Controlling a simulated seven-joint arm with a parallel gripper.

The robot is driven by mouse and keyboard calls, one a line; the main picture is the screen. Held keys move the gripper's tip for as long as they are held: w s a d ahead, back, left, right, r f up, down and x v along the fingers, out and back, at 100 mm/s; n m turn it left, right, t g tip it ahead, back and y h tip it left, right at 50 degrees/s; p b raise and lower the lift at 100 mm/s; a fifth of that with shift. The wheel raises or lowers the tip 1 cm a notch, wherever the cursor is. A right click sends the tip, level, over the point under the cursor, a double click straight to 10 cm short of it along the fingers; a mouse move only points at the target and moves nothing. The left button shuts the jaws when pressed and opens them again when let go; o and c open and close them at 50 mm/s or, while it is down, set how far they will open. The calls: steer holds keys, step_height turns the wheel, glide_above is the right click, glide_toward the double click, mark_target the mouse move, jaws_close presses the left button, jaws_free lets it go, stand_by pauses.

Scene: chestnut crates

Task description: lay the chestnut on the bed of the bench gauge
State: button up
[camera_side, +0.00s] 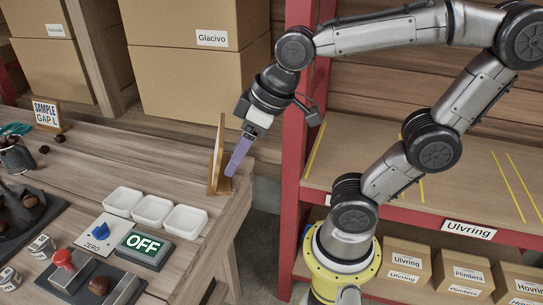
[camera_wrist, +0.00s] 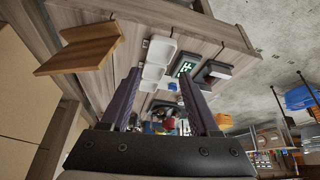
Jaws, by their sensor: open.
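My gripper (camera_side: 232,172) hangs at the bench's right end, beside an upright wooden board, its purple fingers pointing down. In the wrist view my gripper (camera_wrist: 160,78) is open, with nothing held between the fingers. A brown chestnut (camera_side: 98,285) lies on a dark plate (camera_side: 122,290) at the front, beside a red-topped part (camera_side: 63,260). This looks like the bench gauge, but its bed is hard to make out. A display (camera_side: 144,247) reading OFF and a ZERO switch (camera_side: 97,235) stand behind it. More brown chestnuts (camera_side: 31,200) lie on a dark tray at the left.
The wooden board (camera_side: 216,160) stands close to my fingers; it also shows in the wrist view (camera_wrist: 82,50). Three white trays (camera_side: 153,210) sit mid-bench. A cup (camera_side: 17,157) and SAMPLE GAP L sign (camera_side: 47,113) stand back left. Bare bench lies behind the trays.

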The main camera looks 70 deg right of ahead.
steer(key=s+d+f+m+h, duration=0.1)
steer(key=s+d+m, duration=0.1)
steer(key=s, duration=0.4)
steer(key=shift+d+f, duration=0.3)
steer(key=shift+d, duration=0.2)
